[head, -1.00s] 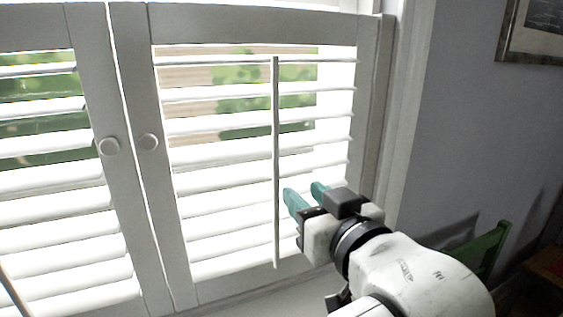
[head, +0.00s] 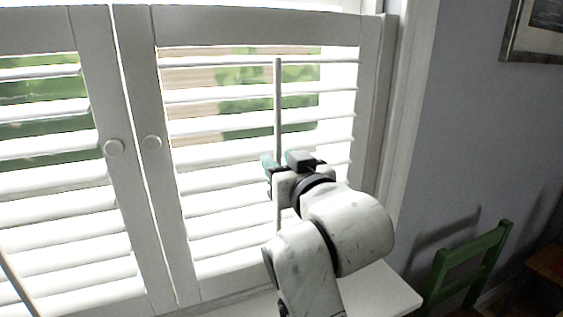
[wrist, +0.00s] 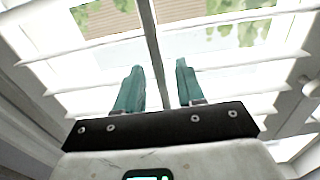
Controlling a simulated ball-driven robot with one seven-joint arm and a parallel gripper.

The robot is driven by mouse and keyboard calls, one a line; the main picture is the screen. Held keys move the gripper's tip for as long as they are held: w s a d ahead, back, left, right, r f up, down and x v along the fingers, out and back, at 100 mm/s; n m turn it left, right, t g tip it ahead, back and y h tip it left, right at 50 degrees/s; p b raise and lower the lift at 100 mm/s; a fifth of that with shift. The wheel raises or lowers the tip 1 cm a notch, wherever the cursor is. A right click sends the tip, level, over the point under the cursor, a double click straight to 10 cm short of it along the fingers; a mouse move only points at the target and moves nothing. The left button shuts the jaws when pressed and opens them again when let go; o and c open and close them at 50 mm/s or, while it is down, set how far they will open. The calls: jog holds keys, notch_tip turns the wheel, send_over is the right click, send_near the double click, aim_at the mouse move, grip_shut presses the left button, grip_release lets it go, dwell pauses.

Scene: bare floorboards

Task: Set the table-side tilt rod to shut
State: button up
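The tilt rod (head: 277,105) is a thin, pale upright bar in front of the louvres (head: 210,190) of the right shutter panel. The louvres stand apart, with greenery and bright light showing through the gaps. My gripper (head: 277,160) is at the rod's middle height and hides part of it. In the wrist view its two teal fingers (wrist: 159,68) are spread, and the rod (wrist: 149,30) runs between them with a gap on each side. I cannot tell how deep the rod sits between the fingers.
The left shutter panel (head: 35,190) has its own rod (head: 16,288) at the lower left. A white ledge (head: 385,292) lies below the right panel. A green chair (head: 466,260) stands at the lower right by the grey wall.

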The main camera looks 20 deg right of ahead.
aim_at(279, 140)
jog(key=shift+c, duration=0.4)
grip_shut()
jog(key=shift+r+p, duration=1.7)
jog(key=shift+r, duration=0.45)
jog(key=shift+o, duration=0.4)
grip_release()
jog(key=shift+f, duration=0.1)
jog(key=shift+s, duration=0.1)
jog(key=s+b, duration=0.1)
jog(key=s, duration=0.9)
jog(key=shift+s, duration=0.3)
